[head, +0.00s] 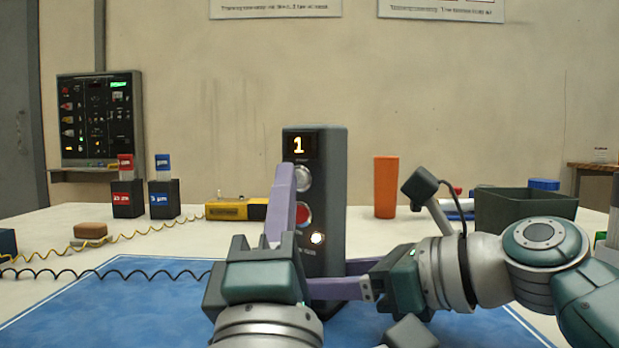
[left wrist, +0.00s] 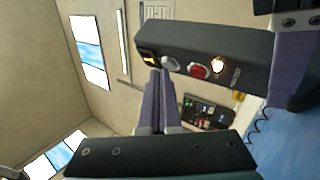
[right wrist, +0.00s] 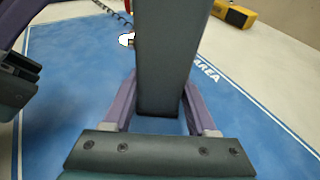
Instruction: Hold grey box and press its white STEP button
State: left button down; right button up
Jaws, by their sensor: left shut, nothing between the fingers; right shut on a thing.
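The grey box (head: 333,200) stands upright at the mat's middle, its display (head: 299,146) showing a 1. Down its front are a pale white round button (head: 302,179), a red button (head: 303,215) and a small lit white light (head: 317,238); their labels are too small to read. My right gripper (head: 345,280) is shut on the box low down, one finger on each side, also in the right wrist view (right wrist: 160,108). My left gripper (head: 284,175) is shut and empty before the box. In the left wrist view its fingertips (left wrist: 160,76) are close to the pale button (left wrist: 168,63); contact is unclear.
A blue mat (head: 130,300) covers the table front. An orange cup (head: 385,187) and a dark bin (head: 522,210) stand behind to the right. A yellow device (head: 236,210), red and blue blocks and a coiled cable are on the left.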

pick_arm(q)
jog(key=shift+s+a, duration=0.3)
jog(key=shift+s, duration=0.2)
jog(key=shift+s+a, duration=0.7)
jog(key=shift+s, duration=0.35)
jog(key=shift+s+a, duration=0.7)
jog(key=shift+s, duration=0.35)
pick_arm(e)
jog(key=o, duration=1.1)
jog(key=shift+c, duration=0.2)
jog(key=shift+d, duration=0.1)
